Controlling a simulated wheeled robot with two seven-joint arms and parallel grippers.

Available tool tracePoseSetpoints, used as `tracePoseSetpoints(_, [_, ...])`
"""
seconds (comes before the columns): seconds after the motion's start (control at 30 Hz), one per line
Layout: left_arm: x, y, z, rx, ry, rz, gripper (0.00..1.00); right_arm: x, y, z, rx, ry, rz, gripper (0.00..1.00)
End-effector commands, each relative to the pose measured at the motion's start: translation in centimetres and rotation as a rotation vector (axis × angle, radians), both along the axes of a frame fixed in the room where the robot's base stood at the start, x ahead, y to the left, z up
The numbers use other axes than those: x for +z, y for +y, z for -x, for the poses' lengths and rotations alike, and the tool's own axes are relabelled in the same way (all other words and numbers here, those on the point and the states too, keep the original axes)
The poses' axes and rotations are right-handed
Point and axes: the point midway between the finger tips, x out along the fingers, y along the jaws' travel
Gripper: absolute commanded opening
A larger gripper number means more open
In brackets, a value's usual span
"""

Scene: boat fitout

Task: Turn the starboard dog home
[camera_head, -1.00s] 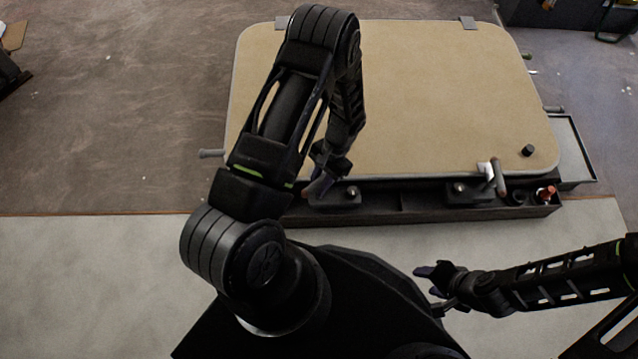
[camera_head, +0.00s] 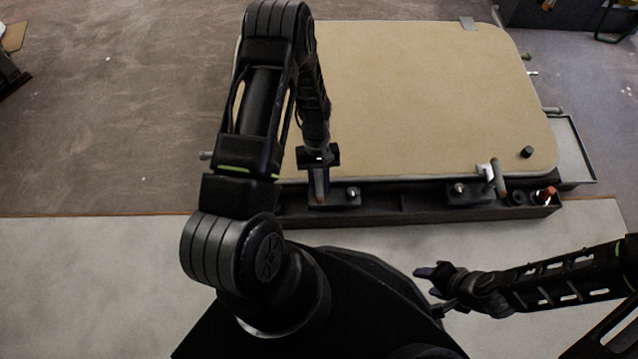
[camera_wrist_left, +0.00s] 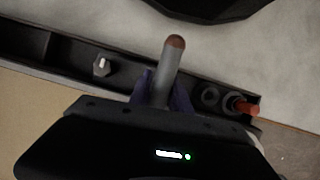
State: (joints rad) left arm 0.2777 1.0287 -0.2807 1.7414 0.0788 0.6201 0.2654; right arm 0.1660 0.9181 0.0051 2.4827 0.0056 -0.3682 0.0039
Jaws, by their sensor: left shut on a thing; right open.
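A dog handle, grey with a brown tip (camera_head: 319,186), is at the front edge of a tan hatch panel (camera_head: 430,90), left of centre in the head view. My left gripper (camera_head: 319,172) is shut on it. In the left wrist view the handle (camera_wrist_left: 171,65) stands between the purple fingers of my left gripper (camera_wrist_left: 162,92), tip pointing away from the palm. A second dog handle (camera_head: 500,180) with a white piece beside it is at the front right. I cannot tell from markings which is starboard. My right gripper (camera_head: 430,282) is open and empty, low on the right.
A dark tray (camera_head: 420,211) runs along the panel's front. A knob (camera_head: 352,193) is beside the held handle. A red-topped piece (camera_head: 546,193) and dark ring are at the tray's right end; similar pieces show in the wrist view (camera_wrist_left: 245,107). Pale floor is clear in front.

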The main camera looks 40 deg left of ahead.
Motion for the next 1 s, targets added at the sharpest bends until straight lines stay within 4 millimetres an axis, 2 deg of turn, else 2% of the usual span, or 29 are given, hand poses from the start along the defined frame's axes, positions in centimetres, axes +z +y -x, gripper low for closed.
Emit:
tracePoseSetpoints(0.2, [0.09, -0.39, -0.10, 0.175, 0.001, 0.007, 0.00, 0.29, -0.01, 0.06, 0.000, 0.001, 0.000, 0.47])
tracePoseSetpoints(0.4, [0.07, -0.41, -0.13, 0.276, 0.001, 0.006, 0.00, 0.43, -0.01, 0.08, 0.001, 0.002, 0.000, 0.47])
tracePoseSetpoints(1.0, [0.07, -0.24, -0.12, 0.327, 0.001, 0.004, 0.00, 0.50, -0.02, 0.09, 0.001, 0.003, -0.001, 0.47])
